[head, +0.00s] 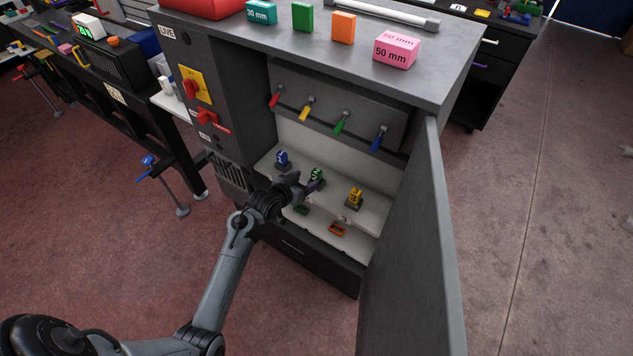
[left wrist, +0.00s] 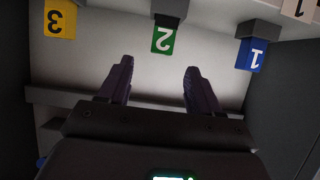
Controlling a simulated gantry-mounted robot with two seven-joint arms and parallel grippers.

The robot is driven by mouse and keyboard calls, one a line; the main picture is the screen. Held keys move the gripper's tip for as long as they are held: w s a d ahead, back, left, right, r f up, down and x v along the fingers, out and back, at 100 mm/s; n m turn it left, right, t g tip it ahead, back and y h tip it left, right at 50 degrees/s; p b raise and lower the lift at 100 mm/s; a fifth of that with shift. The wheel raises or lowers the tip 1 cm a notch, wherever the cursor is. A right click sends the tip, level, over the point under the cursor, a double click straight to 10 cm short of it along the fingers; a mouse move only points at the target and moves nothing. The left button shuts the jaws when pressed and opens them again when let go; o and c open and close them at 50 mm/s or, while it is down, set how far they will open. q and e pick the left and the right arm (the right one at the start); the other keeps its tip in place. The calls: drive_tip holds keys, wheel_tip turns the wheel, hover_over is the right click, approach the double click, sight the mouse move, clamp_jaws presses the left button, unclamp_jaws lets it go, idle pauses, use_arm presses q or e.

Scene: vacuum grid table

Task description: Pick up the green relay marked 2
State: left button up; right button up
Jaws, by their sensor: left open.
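The green relay marked 2 (head: 316,174) stands on the upper shelf inside the open cabinet, between the blue relay (head: 282,158) and the yellow relay (head: 354,196). In the left wrist view the green relay (left wrist: 163,38) shows its 2 upside down, with the yellow relay marked 3 (left wrist: 59,19) at left and the blue relay marked 1 (left wrist: 251,55) at right. My left gripper (head: 302,184) is open and empty just in front of the green relay. In the left wrist view its fingers (left wrist: 158,69) point towards the green relay, apart from it. My right gripper is not in view.
The open cabinet door (head: 412,250) stands to the right. Several coloured levers (head: 340,123) hang above the shelf. A green piece (head: 301,210) and an orange piece (head: 337,229) lie lower in the cabinet. Blocks, including a pink one (head: 396,50), stand on top.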

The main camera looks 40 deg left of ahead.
sight(316, 173)
use_arm(q)
drive_tip(key=x, duration=0.3)
drive_tip(key=shift+w+f+b, duration=0.1)
drive_tip(key=shift+b, duration=0.3)
drive_tip(key=shift+b+x, duration=1)
drive_tip(key=shift+x, duration=1.6)
drive_tip(key=shift+a, duration=0.1)
drive_tip(key=shift+c, duration=0.3)
drive_tip(key=c, duration=1)
